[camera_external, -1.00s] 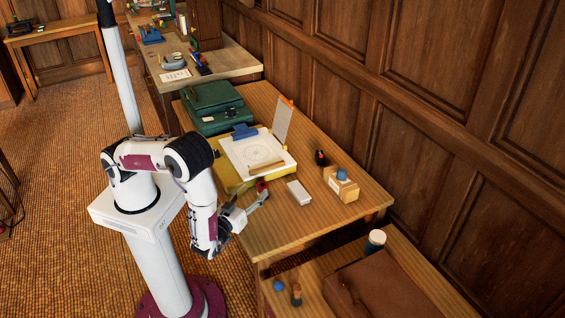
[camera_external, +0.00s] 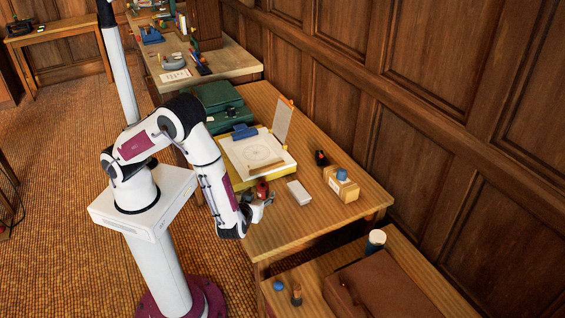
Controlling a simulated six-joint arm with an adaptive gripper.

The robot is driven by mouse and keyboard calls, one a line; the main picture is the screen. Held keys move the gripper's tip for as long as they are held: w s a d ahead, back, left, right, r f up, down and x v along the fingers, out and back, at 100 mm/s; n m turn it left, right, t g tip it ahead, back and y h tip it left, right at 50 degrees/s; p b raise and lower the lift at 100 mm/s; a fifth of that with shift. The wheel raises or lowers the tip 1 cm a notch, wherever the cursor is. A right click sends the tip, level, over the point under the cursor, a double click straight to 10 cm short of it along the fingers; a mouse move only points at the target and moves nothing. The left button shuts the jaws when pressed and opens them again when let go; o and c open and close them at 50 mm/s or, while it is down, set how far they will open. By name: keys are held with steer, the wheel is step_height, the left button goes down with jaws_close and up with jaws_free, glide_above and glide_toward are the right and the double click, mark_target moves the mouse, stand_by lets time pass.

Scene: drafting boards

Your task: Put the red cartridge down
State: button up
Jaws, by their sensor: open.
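A small red object (camera_external: 262,189), which looks like the red cartridge, is at the near left side of the wooden table (camera_external: 300,228), just in front of the drawing board. My gripper (camera_external: 268,200) is low over the table's near left edge, right beside the red object. The gripper is open. At this size I cannot tell whether the cartridge touches a finger or the tabletop.
A drawing board (camera_external: 257,154) with a blue clip lies behind the gripper. A white box (camera_external: 299,192), a dark red-topped item (camera_external: 321,158) and a wooden box with a blue top (camera_external: 341,183) stand to the right. The table's front right is clear.

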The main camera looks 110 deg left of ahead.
mark_target(261, 190)
steer(key=shift+x, duration=1.3)
steer(key=shift+s+a+f, duration=0.3)
steer(key=shift+a+f, duration=0.2)
steer(key=shift+a, duration=0.3)
steer(key=shift+s+a+f, duration=0.25)
steer(key=shift+a+f, duration=0.25)
steer(key=shift+a, duration=0.3)
steer(key=shift+a+f, duration=0.25)
steer(key=shift+a, duration=0.4)
steer(key=c, duration=1.3)
